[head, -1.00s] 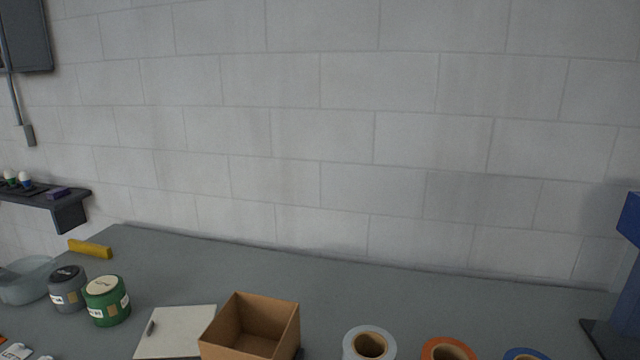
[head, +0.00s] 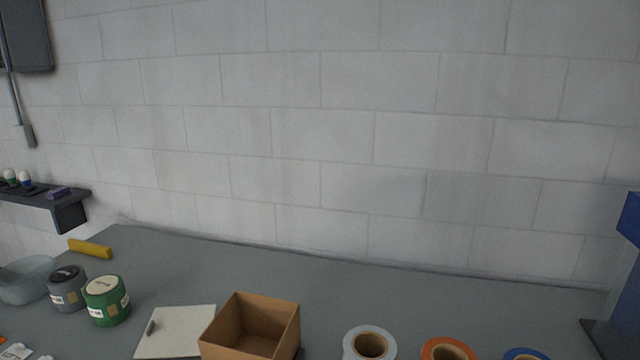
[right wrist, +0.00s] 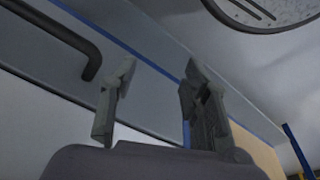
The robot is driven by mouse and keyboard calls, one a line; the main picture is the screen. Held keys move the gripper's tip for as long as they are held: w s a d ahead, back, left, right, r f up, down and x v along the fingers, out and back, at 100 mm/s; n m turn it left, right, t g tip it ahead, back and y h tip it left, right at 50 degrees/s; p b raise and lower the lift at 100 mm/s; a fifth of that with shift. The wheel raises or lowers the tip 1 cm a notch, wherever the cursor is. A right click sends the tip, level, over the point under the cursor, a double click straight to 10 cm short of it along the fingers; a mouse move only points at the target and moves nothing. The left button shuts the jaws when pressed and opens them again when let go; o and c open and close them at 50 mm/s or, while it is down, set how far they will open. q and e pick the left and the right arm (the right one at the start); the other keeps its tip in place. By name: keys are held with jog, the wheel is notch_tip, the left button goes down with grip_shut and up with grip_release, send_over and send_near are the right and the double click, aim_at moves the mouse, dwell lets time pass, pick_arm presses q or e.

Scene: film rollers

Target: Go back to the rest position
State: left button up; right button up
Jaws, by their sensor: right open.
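My right gripper (right wrist: 158,85) shows in the right wrist view. Its two fingers are apart, with nothing between them. Behind it are a pale panel with a blue edge and a dark bar handle (right wrist: 92,62). Neither gripper is in the head view, and my left gripper shows in no view. In the head view, rolls of film stand at the front of the grey table (head: 330,285): a pale one (head: 352,346), an orange one (head: 428,350) and a blue one (head: 510,354). They are cut off by the lower edge.
An open cardboard box (head: 290,325) stands left of the rolls, beside a white pad with a pen (head: 180,335). A green tub (head: 108,305), a grey tub (head: 66,295) and a bowl (head: 25,285) are at left. A blue stand (head: 628,275) is at right. The table's back is mostly clear.

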jog(key=s+d+f+g, duration=0.1)
jog(key=s+d+f, duration=0.2)
jog(key=s+f, duration=1.3)
jog(key=shift+s, duration=0.45)
jog(key=shift+f, duration=0.15)
